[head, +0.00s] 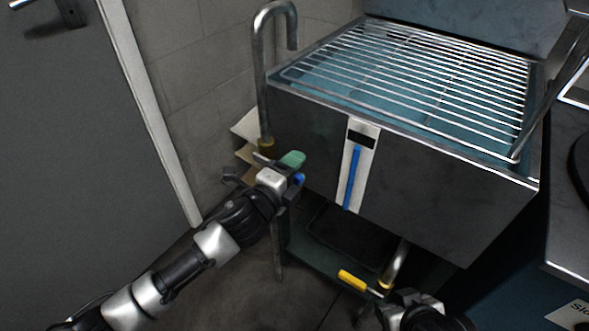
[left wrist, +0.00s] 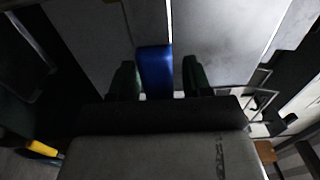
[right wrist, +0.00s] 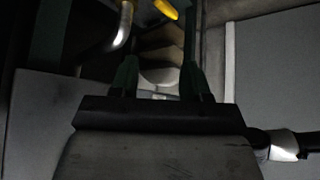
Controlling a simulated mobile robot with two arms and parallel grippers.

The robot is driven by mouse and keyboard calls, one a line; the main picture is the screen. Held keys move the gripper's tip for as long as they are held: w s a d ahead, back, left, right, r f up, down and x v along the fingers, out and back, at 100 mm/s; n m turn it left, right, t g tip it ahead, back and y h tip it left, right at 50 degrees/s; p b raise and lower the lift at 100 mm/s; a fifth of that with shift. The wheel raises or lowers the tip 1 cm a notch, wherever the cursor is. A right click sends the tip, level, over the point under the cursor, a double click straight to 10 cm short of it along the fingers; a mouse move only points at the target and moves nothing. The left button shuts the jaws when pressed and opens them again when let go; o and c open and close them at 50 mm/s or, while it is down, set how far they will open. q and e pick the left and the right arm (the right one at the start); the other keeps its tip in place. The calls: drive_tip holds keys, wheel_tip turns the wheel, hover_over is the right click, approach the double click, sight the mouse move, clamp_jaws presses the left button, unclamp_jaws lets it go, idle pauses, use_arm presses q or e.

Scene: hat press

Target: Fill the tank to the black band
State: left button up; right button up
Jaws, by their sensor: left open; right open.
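The grey metal tank (head: 420,210) has a wire rack over its open top, with bluish water visible beneath. Its white gauge strip (head: 346,190) shows a blue column (head: 353,178) whose top is at or just under the lower edge of the black band (head: 362,136). My left gripper (head: 297,169) is open at the tank's left front. A blue lever (left wrist: 154,72) shows between its fingers in the left wrist view; contact is unclear. My right gripper (right wrist: 158,78) is open and empty, low by a yellow lever (head: 352,280), which also shows in the right wrist view (right wrist: 166,8).
A curved metal spout pipe (head: 262,80) rises at the tank's left. A lower pipe (head: 396,264) comes down beneath the tank near the yellow lever. A grey door (head: 80,130) stands at the left, and a dark counter (head: 570,200) is at the right.

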use_arm(q)
clamp_jaws()
wheel_tip(320, 180, up, 2)
drive_tip(key=n+p, duration=0.1)
drive_tip(key=p, duration=0.2)
drive_tip(key=shift+n, duration=0.4)
use_arm(e)
drive_tip(key=s+d+g, duration=0.2)
drive_tip(key=s+g, duration=0.1)
drive_tip(key=s, duration=0.2)
use_arm(q)
drive_tip(key=n+p, duration=0.1)
drive_tip(key=r+n+p, duration=0.1)
drive_tip(key=p, duration=0.1)
drive_tip(key=shift+w+a+r+n, duration=0.2)
drive_tip(key=shift+a+r+n, duration=0.1)
drive_tip(key=shift+n, duration=0.1)
use_arm(e)
wheel_tip(320, 180, down, 10)
drive_tip(key=w+g, duration=0.1)
drive_tip(key=w, duration=0.1)
drive_tip(key=shift+a+h, duration=0.4)
use_arm(q)
unclamp_jaws()
